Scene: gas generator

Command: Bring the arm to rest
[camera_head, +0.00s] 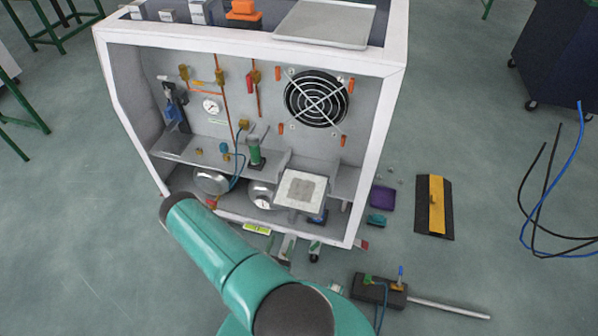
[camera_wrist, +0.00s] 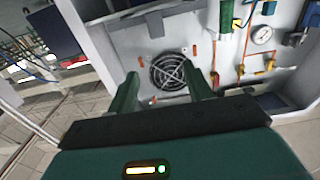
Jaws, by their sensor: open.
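My arm, teal with dark end caps, reaches up from the bottom of the head view toward the front of the white generator cabinet (camera_head: 380,150). My gripper is hidden in the head view behind the arm's own links. In the wrist view my gripper (camera_wrist: 168,88) shows two green fingers spread apart, with nothing between them. Beyond the fingers is the cabinet's back panel with the round black fan (camera_wrist: 168,70). The fan also shows in the head view (camera_head: 316,97). The fingers appear apart from the panel.
The cabinet holds a gauge (camera_head: 210,106), copper pipes, a green cylinder (camera_head: 254,150) and a square plate (camera_head: 300,189). A yellow-black board (camera_head: 434,207), a purple block (camera_head: 383,197) and a black box with a rod (camera_head: 380,290) lie on the floor.

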